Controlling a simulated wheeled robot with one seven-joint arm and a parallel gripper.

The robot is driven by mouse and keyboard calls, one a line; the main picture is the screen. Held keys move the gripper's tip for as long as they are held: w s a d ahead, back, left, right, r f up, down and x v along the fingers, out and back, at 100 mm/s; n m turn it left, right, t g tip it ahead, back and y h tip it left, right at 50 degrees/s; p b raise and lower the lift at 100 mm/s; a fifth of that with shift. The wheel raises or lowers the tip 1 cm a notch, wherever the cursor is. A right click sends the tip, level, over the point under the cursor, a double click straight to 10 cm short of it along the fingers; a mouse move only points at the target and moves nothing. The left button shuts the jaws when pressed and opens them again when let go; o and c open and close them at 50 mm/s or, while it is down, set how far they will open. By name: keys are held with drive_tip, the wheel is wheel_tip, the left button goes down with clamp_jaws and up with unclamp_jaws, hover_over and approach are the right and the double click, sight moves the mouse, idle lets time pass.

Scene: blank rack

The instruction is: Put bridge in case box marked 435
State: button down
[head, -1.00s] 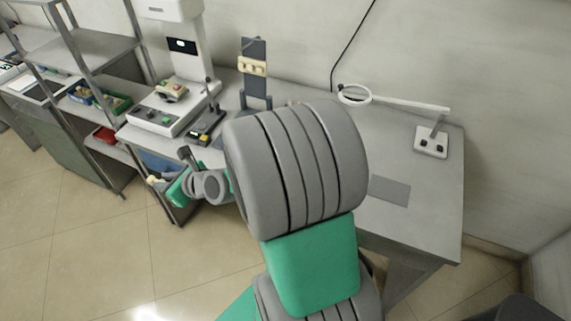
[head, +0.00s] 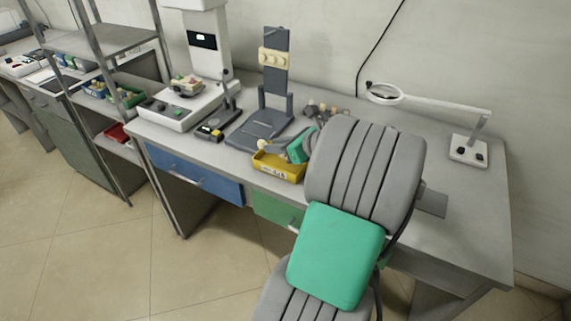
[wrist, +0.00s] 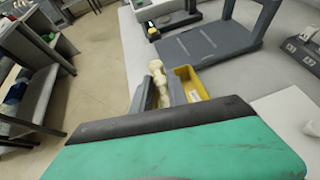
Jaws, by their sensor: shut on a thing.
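The bridge is a small cream piece (wrist: 157,80). In the wrist view it sits between the two grey fingers of my gripper (wrist: 160,92), which is shut on it. A yellow case box (wrist: 190,83) is just right of the fingers, open at the top. In the head view the yellow case box (head: 278,168) stands near the front edge of the bench, with a white label too small to read surely. My gripper (head: 266,146) is above or beside its back left side there, partly hidden by my wrist. I cannot tell whether the bridge is over the box.
A dark stand with cream pieces (head: 273,58) rises behind the box. A white machine (head: 195,95) and a small dark device (head: 212,128) are to the left. A ring magnifier lamp (head: 384,92) is at the right. A grey marked block (wrist: 300,52) shows in the wrist view.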

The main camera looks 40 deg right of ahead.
sight(286, 167)
drive_tip(key=shift+s+d+f, duration=0.2)
drive_tip(key=shift+d+f, duration=0.3)
drive_tip(key=shift+f, duration=0.1)
drive_tip(key=shift+s+d+f, duration=0.15)
drive_tip(key=shift+d+f, duration=0.3)
drive_tip(key=shift+f, duration=0.15)
drive_tip(key=f, duration=0.1)
drive_tip(key=f+b, duration=0.1)
drive_tip(key=f, duration=0.2)
drive_tip(key=shift+s+d, duration=0.15)
drive_tip(key=shift+d, duration=0.2)
drive_tip(key=c, duration=1.6)
unclamp_jaws()
drive_tip(key=shift+f, duration=0.1)
drive_tip(key=shift+o, duration=0.2)
drive_tip(key=p+v, duration=0.1)
drive_tip(key=v, duration=1.1)
drive_tip(key=shift+p, duration=0.3)
